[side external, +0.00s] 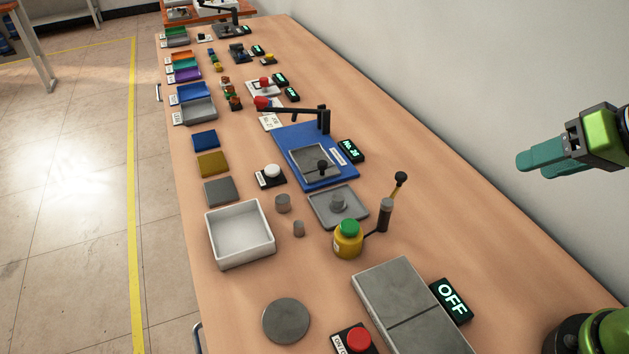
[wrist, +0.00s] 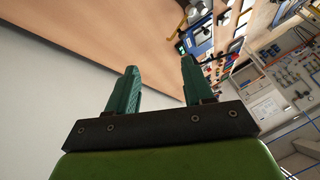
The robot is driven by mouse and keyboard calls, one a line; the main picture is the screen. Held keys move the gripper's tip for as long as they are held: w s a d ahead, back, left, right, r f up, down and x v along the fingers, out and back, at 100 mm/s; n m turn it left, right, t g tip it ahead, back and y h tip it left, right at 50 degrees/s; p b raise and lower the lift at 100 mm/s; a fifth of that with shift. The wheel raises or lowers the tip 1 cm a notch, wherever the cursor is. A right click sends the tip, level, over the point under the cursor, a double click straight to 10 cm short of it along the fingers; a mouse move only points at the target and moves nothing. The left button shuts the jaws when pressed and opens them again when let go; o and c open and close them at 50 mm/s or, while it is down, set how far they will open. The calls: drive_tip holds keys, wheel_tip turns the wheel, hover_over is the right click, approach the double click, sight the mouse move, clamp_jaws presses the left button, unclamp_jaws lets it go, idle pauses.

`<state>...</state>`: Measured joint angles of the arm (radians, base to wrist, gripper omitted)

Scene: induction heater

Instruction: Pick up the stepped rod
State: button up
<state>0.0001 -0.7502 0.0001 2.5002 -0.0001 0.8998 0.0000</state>
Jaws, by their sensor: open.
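I cannot tell for certain which piece is the stepped rod. A small dark upright cylinder with a lighter top (side external: 385,213) stands right of a yellow pot with a green cap (side external: 348,238). My gripper (side external: 537,160) is open and empty, high at the right by the wall, well apart from these pieces. In the wrist view its two green fingers (wrist: 159,66) are spread with nothing between them.
A white open box (side external: 240,258), a grey tray with a raised boss (side external: 325,219), a blue fixture (side external: 295,141) and a grey slab (side external: 402,300) beside an OFF display (side external: 451,300) occupy the wooden table. A ball-topped lever (side external: 400,179) rises near the pot. The table's right strip is clear.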

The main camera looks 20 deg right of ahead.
drive_tip(key=shift+o, duration=0.7)
drive_tip(key=n+g+y, duration=0.1)
drive_tip(key=n+g, duration=0.3)
drive_tip(key=n, duration=0.9)
hover_over(339, 197)
drive_tip(key=s+d, duration=0.1)
drive_tip(key=s, duration=0.1)
drive_tip(key=f, duration=1.7)
drive_tip(key=shift+w+d+f, duration=0.2)
drive_tip(key=shift+f, duration=0.2)
drive_tip(key=shift+x, duration=2.75)
drive_tip(key=shift+s+d, duration=0.1)
drive_tip(key=shift+d, duration=0.05)
